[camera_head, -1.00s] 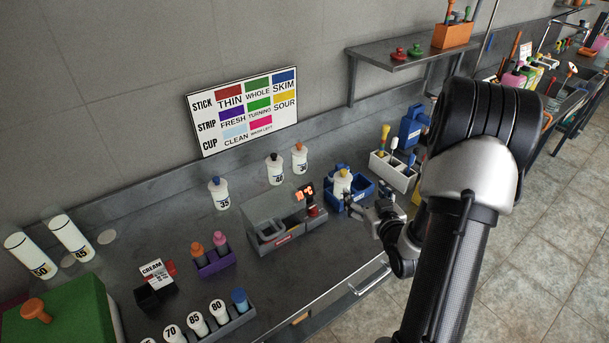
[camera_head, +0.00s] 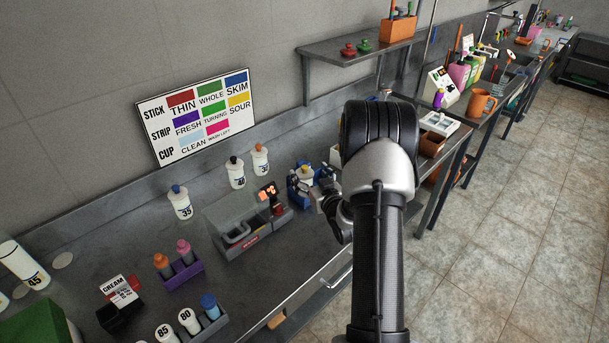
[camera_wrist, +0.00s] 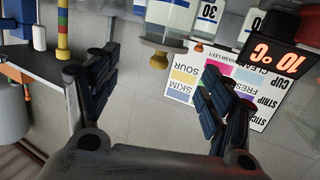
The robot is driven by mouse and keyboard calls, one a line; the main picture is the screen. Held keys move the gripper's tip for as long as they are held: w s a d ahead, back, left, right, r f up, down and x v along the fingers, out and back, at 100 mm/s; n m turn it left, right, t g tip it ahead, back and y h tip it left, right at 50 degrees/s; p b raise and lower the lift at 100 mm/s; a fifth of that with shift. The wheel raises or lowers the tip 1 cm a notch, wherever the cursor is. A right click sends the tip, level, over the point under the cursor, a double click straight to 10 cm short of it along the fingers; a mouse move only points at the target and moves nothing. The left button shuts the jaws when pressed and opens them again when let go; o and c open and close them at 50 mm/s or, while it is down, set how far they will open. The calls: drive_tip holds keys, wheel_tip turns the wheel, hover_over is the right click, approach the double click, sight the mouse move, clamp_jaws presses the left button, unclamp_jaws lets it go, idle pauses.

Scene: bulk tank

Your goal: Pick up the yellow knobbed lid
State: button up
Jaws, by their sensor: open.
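The yellow knobbed lid (camera_wrist: 158,61) sits on a clear-and-white container, seen upside down in the wrist view at top centre. Nothing is between the fingertips that I can see as held. In the head view my gripper (camera_head: 326,197) is close beside the blue holder, partly hidden by my arm.
The grey unit (camera_head: 240,222) with the red display stands left of the holder; its display (camera_wrist: 283,50) is near the right finger in the wrist view. A bottle marked 30 (camera_wrist: 207,18) stands beside the lidded container. The wall chart (camera_head: 197,115) is behind. Open floor lies right.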

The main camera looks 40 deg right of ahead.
sight(306, 168)
drive_tip(key=b+x, duration=0.1)
drive_tip(key=x, duration=0.4)
drive_tip(key=shift+w+d, duration=0.1)
drive_tip(key=c, duration=1)
drive_tip(key=shift+r, duration=0.2)
